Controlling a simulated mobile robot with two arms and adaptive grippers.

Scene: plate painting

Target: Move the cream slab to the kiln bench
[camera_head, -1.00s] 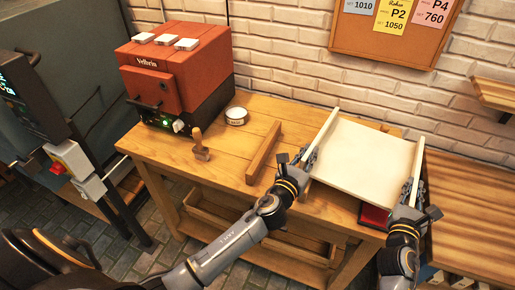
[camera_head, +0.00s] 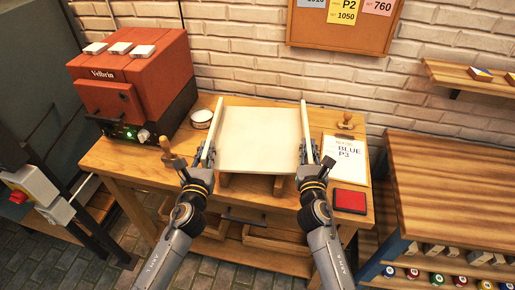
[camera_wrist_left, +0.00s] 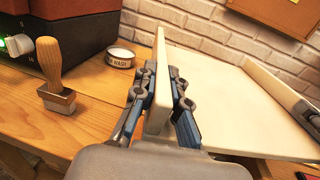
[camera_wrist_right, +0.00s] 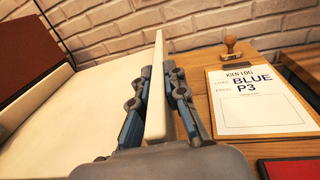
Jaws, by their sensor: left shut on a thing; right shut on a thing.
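The cream slab (camera_head: 257,140) is a flat pale board with a raised rail along its left and right sides. It is above the wooden kiln bench (camera_head: 130,158), with wooden supports showing under its front edge. I cannot tell whether it touches them. My left gripper (camera_head: 207,158) is shut on the left rail, which also shows between its fingers in the left wrist view (camera_wrist_left: 160,85). My right gripper (camera_head: 312,160) is shut on the right rail, seen upright between its fingers in the right wrist view (camera_wrist_right: 156,90).
A red kiln (camera_head: 135,80) stands at the bench's left. A wooden-handled stamp (camera_wrist_left: 52,75) and a round tin (camera_head: 202,118) are left of the slab. A paper kiln log (camera_head: 345,160), red pad (camera_head: 350,201) and another stamp (camera_head: 346,122) are to the right.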

